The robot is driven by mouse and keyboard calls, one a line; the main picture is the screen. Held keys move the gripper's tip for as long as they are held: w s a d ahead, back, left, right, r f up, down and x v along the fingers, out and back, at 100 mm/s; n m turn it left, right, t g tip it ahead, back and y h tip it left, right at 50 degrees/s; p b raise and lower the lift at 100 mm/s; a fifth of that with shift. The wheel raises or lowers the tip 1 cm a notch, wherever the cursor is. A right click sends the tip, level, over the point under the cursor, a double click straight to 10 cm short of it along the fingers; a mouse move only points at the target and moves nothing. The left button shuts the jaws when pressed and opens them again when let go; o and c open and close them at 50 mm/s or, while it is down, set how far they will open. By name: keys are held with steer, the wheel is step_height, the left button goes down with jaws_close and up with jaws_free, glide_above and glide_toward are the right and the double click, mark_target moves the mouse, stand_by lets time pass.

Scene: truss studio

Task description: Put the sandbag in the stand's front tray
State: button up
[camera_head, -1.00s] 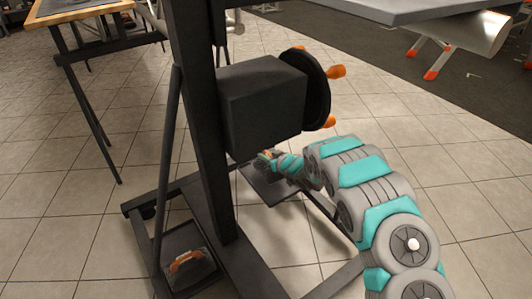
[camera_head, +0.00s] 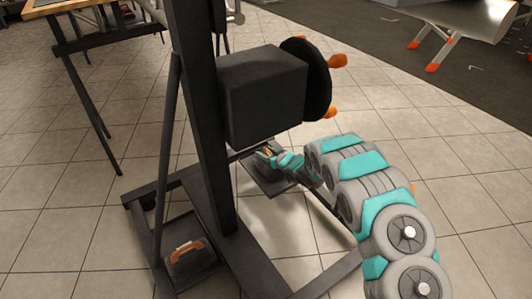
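The stand is a black steel frame with an upright post (camera_head: 205,130) and two low trays. A dark sandbag with an orange handle (camera_head: 187,251) lies in the near left tray (camera_head: 180,281). The other tray (camera_head: 262,183) is farther back, behind the post and below the dark box. My gripper (camera_head: 270,153) is low over that far tray, at the end of my grey and teal arm. A small dark shape with a bit of orange shows at its fingertips; it may be another sandbag. It is too small to tell whether the fingers are closed on it.
A dark box (camera_head: 262,95) with a black handwheel (camera_head: 308,80) and orange knobs is fixed to the post, above my forearm. A wood-topped table (camera_head: 68,5) stands back left. A grey cylinder on orange-footed legs (camera_head: 475,25) is back right. Tiled floor right is clear.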

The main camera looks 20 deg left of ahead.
steer(key=shift+r, duration=0.1)
steer(key=p+v, duration=0.1)
steer(key=v, duration=1.1)
stand_by(0.4)
